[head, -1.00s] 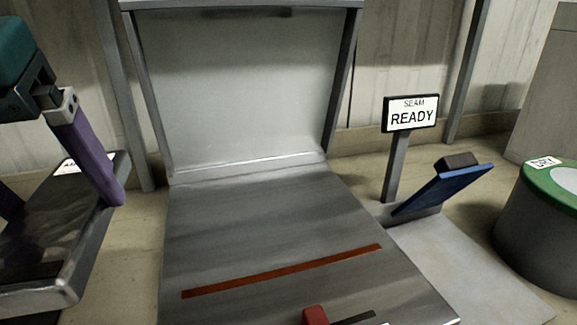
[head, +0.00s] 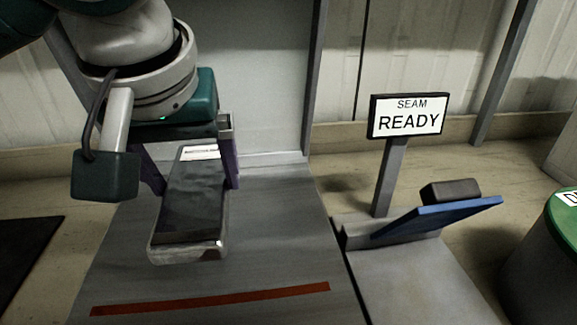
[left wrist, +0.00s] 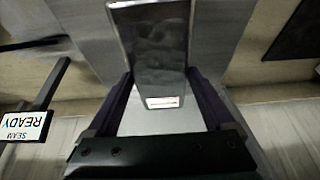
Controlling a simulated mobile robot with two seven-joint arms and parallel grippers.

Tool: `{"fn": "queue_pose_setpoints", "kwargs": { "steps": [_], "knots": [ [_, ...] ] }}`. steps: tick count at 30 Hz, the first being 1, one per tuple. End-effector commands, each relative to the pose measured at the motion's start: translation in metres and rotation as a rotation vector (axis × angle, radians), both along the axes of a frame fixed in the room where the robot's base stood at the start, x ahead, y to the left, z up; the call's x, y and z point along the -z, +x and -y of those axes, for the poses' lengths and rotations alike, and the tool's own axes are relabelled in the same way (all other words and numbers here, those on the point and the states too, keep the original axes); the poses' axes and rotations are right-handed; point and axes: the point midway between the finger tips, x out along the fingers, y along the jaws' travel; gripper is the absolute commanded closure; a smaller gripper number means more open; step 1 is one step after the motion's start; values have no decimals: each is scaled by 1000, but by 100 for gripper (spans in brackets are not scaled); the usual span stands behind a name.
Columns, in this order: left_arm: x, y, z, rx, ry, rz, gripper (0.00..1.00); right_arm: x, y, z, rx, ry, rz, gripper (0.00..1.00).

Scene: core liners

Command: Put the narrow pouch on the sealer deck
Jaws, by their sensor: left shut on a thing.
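The narrow pouch (head: 188,215) is a dark, glossy, slab-like pack with a white label at its far end. It is over the left part of the grey metal sealer deck (head: 265,255), behind the red-orange strip. My left gripper (head: 190,178) is shut on the pouch, with a purple finger on each side near the label. The left wrist view shows the pouch (left wrist: 152,45) between both fingers (left wrist: 157,85). I cannot tell whether its underside touches the deck. My right gripper is not in view.
A "SEAM READY" sign (head: 408,117) stands on a post right of the deck. Beside it is a tilted blue plate (head: 435,215) with a dark block. A green-rimmed bin (head: 563,225) is at the far right. An upright panel (head: 265,80) rises behind the deck.

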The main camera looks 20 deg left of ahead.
Motion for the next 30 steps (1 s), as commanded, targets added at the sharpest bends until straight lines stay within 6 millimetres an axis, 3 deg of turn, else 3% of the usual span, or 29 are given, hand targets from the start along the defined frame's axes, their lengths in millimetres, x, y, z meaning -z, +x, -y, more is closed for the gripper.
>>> {"fn": "queue_pose_setpoints", "kwargs": {
  "steps": [3,11,16,29,30],
  "knots": [
    [30,-1,-1,-1,1,-3,74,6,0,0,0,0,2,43],
    [57,-1,0,0,1,-2,74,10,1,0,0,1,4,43],
    [85,-1,0,-1,1,-2,74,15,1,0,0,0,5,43],
    [94,0,0,1,0,0,74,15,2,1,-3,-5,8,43],
    [94,0,0,1,0,0,10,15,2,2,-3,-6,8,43]
  ]
}}
